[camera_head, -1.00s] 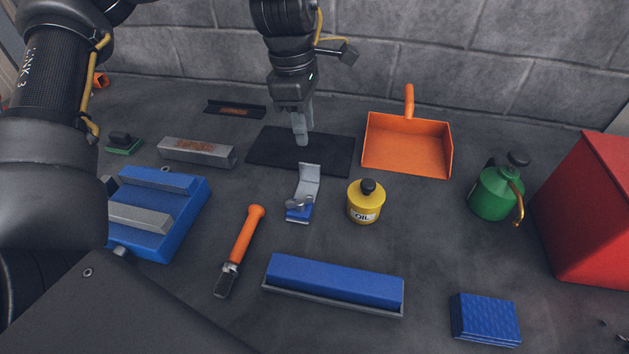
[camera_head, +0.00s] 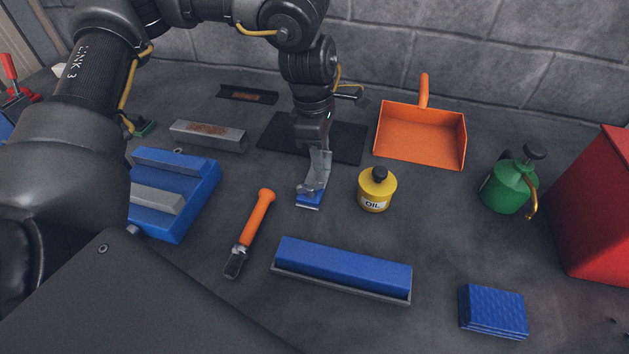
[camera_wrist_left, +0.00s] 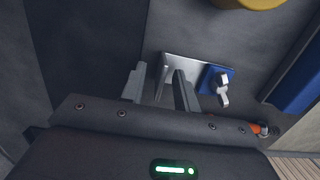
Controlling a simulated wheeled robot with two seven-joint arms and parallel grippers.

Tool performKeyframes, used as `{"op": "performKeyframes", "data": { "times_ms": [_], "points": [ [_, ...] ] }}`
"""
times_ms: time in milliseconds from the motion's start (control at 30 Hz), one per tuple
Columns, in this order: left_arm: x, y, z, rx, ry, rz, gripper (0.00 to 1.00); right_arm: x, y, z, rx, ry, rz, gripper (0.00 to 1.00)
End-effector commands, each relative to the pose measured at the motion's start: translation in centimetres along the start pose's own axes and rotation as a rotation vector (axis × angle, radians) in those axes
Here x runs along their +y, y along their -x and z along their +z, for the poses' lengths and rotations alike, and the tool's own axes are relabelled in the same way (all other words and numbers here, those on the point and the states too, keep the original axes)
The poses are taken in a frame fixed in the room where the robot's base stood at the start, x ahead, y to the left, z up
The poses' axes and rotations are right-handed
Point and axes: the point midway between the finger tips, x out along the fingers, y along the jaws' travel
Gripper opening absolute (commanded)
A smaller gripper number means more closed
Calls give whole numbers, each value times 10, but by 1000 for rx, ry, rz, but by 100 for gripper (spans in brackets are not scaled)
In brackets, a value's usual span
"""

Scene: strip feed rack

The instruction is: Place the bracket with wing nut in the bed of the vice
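The bracket with wing nut (camera_head: 311,188) lies on the bench, a bent grey metal plate with an upright flange and a blue pad at its near end. In the left wrist view the bracket (camera_wrist_left: 190,66) shows its silver wing nut (camera_wrist_left: 223,90) over the blue part. My left gripper (camera_head: 319,152) is low over the bracket's far end. In the wrist view its fingers (camera_wrist_left: 160,88) are apart, with the upright flange between them; contact cannot be told. The blue vice (camera_head: 194,208) with a grey jaw stands to the left, partly hidden by my arm. My right gripper is not seen.
A dark mat (camera_head: 346,141) lies behind the bracket. A yellow oil can (camera_head: 376,191) stands close on its right, an orange-handled tool (camera_head: 256,222) on its left. A blue block in a tray (camera_head: 342,268) is in front. An orange dustpan (camera_head: 420,136) lies behind right.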

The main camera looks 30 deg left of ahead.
Motion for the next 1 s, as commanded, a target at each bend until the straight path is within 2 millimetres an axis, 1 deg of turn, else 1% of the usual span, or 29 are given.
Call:
{"op": "performKeyframes", "data": {
  "times_ms": [100,333,567,1000],
  "points": [
    [0,-8,0,0,0,1,31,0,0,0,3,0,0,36],
    [0,-9,0,-1,0,1,31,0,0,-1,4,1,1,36],
    [0,-8,0,-1,0,1,1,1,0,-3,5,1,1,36],
    [0,-7,0,-2,0,2,0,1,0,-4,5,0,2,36]
  ]
}}
